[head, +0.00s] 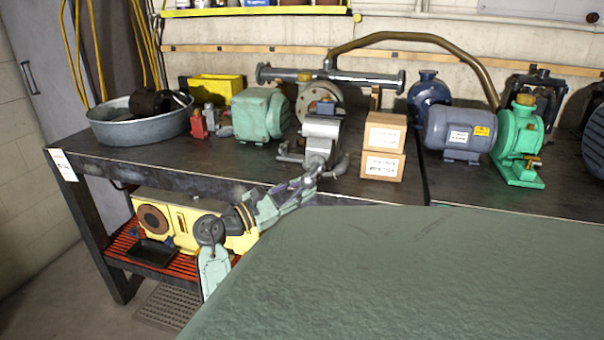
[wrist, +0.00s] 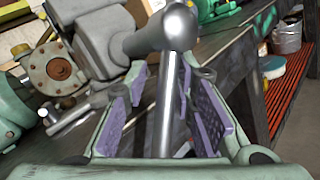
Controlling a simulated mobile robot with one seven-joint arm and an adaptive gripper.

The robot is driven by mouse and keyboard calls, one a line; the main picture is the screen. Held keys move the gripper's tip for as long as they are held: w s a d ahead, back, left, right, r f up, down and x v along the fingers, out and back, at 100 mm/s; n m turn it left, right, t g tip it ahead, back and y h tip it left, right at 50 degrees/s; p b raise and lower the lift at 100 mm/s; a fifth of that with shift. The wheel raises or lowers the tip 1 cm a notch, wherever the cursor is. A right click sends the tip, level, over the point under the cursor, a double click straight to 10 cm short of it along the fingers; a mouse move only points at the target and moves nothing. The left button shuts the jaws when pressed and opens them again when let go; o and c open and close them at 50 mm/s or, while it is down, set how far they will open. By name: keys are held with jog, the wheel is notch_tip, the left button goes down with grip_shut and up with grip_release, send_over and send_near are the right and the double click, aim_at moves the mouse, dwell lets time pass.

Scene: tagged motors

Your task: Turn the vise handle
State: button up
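The grey vise (head: 322,130) stands at the front edge of the dark bench in the head view, and part of its body (wrist: 92,38) fills the upper left of the wrist view. Its handle, a shiny metal bar (wrist: 167,108), runs down from a rounded grey end (wrist: 176,27). My gripper (head: 303,187) is at the front of the vise in the head view. In the wrist view its purple-padded fingers (wrist: 163,98) stand open on either side of the bar, with gaps visible beside it. In the head view the fingers partly hide the handle.
Two stacked cardboard boxes (head: 384,145) stand right of the vise, and a green motor (head: 262,115) stands to its left. A blue-grey motor (head: 458,132) and green pump (head: 517,145) are farther right. A metal tub (head: 135,125) sits at the left. A yellow machine (head: 180,222) is on the lower shelf.

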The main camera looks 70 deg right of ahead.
jog(key=shift+o, duration=1.4)
jog(key=shift+s+a+r, duration=0.1)
jog(key=shift+r, duration=0.3)
jog(key=p+v, duration=0.3)
jog(key=v, duration=0.9)
jog(key=shift+a+r+p, duration=0.15)
jog(key=shift+r+p, duration=0.05)
jog(key=shift+p, duration=0.1)
jog(key=shift+w+r+p, duration=0.15)
jog(key=shift+w+p, duration=0.1)
jog(key=shift+p, duration=0.2)
